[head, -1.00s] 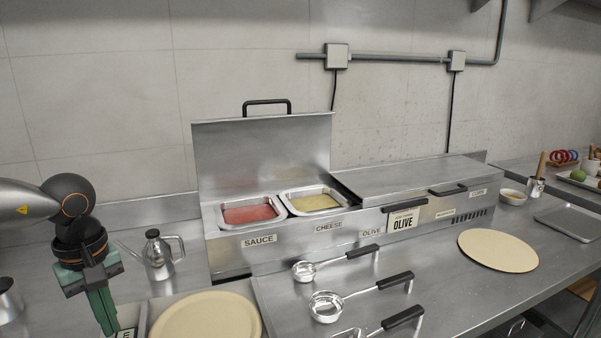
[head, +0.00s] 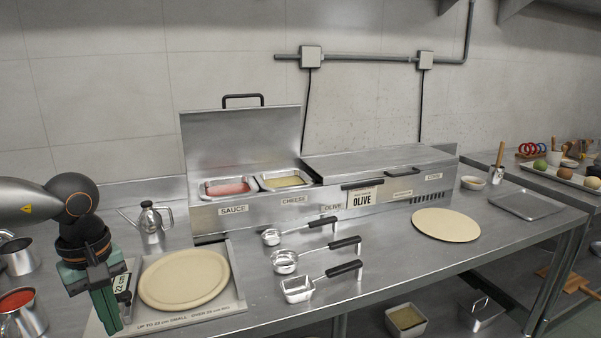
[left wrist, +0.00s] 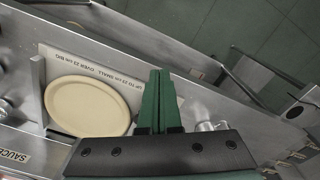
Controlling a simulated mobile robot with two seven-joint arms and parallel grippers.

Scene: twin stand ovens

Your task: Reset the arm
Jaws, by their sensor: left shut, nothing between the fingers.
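My left gripper (head: 105,308) is at the lower left of the head view, pointing down, with green fingers. In the left wrist view its fingers (left wrist: 158,100) are together with nothing between them. It hangs beside the left edge of the steel sizing board (head: 228,305), which bears a round dough base (head: 184,278). The dough also shows in the left wrist view (left wrist: 88,106). My right gripper is not in view.
A topping station (head: 330,205) stands at the back, its left lid raised over sauce and cheese pans. Several ladles (head: 300,287) lie in front. Another round base (head: 446,225) lies to the right. Metal cups (head: 22,318) and an oil can (head: 151,222) stand near my gripper.

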